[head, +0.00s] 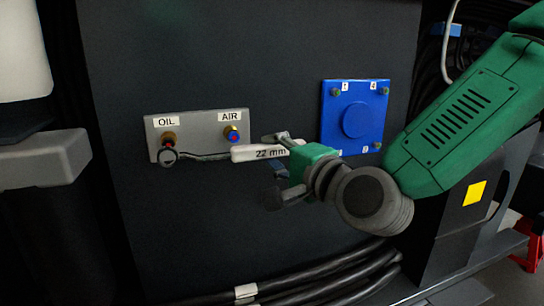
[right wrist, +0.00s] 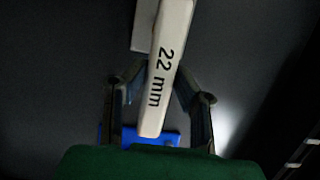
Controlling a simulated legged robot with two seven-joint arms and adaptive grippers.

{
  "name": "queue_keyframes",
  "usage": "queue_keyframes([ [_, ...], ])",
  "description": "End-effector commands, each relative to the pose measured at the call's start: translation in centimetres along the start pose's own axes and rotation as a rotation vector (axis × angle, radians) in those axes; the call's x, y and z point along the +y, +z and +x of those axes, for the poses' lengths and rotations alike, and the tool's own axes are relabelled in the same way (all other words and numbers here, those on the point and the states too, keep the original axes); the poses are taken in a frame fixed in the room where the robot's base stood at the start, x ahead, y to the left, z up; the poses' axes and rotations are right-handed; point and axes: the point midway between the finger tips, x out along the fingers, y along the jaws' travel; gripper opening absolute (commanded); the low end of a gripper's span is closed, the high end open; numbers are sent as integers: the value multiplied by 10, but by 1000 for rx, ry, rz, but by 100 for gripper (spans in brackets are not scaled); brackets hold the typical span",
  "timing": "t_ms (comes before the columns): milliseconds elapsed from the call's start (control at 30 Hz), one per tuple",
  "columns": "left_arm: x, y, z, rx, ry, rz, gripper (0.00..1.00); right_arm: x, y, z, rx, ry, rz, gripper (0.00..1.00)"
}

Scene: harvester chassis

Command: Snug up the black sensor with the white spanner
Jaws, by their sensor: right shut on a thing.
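The white spanner (head: 262,152), marked "22 mm", runs level to the left from my right gripper (head: 278,165), which is shut on its handle. The handle also fills the middle of the right wrist view (right wrist: 167,65), between the two fingers. The spanner's dark ring end (head: 168,157) is at the fitting under the OIL label, just below its brass part (head: 168,138). I cannot tell whether the ring is around the fitting or only in front of it. The black sensor's body is not clearly seen there. My left gripper is not in view.
The grey plate (head: 195,119) also holds a brass AIR fitting with a blue and red end (head: 233,134), just above the spanner. A blue plate with bolts (head: 355,118) is to the right. Black hoses (head: 300,290) run below. The dark panel beneath the grey plate is clear.

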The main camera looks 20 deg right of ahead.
Motion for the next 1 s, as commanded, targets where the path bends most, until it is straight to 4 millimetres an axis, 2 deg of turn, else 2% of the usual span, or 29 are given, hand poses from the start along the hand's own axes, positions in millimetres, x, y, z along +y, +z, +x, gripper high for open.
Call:
queue_keyframes([
  [333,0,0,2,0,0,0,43,0,-3,-4,-9,-6,6,0],
  [767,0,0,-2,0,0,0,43,0,-16,42,-10,-6,2,0],
  [1000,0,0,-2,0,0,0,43,-1,-15,40,-12,-6,2,0],
])
